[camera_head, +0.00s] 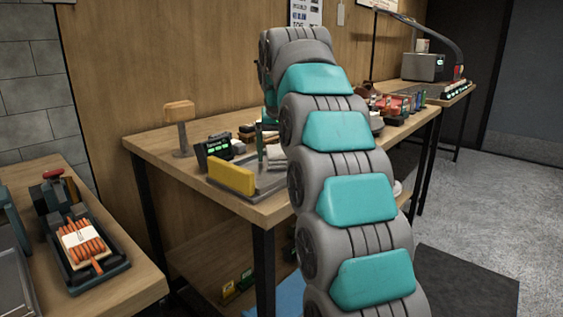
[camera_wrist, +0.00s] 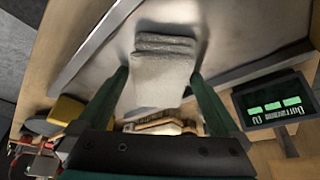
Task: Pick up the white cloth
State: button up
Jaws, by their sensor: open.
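The white cloth (camera_wrist: 160,72) lies folded on a grey metal tray (camera_wrist: 100,35) in the wrist view. In the head view a small pale part of the cloth (camera_head: 276,153) shows beside my arm, over the tray (camera_head: 262,186). My gripper (camera_wrist: 160,84) is open, with one green finger on each side of the cloth. I cannot tell whether the fingers touch it or how high they are above the tray. In the head view my arm hides most of my gripper and part of the tray.
A yellow block (camera_head: 231,175) stands at the tray's front left edge. A small display box (camera_head: 214,148) with green digits stands by the tray, also in the wrist view (camera_wrist: 276,104). A wooden-topped stand (camera_head: 180,125) is at the back left.

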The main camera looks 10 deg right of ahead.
aim_at(281, 152)
jog(key=shift+f, duration=0.1)
dwell(0.6)
jog(key=c, duration=1.4)
jog(key=shift+r, duration=0.25)
jog(key=shift+r+p, duration=0.4)
jog(key=shift+r, duration=1.35)
jog(key=shift+s+b, duration=0.5)
jog(key=shift+s, duration=0.8)
jog(key=s+r+b, duration=0.1)
jog(key=s+b, duration=0.1)
jog(key=s, duration=1.1)
jog(key=shift+s+r, duration=0.2)
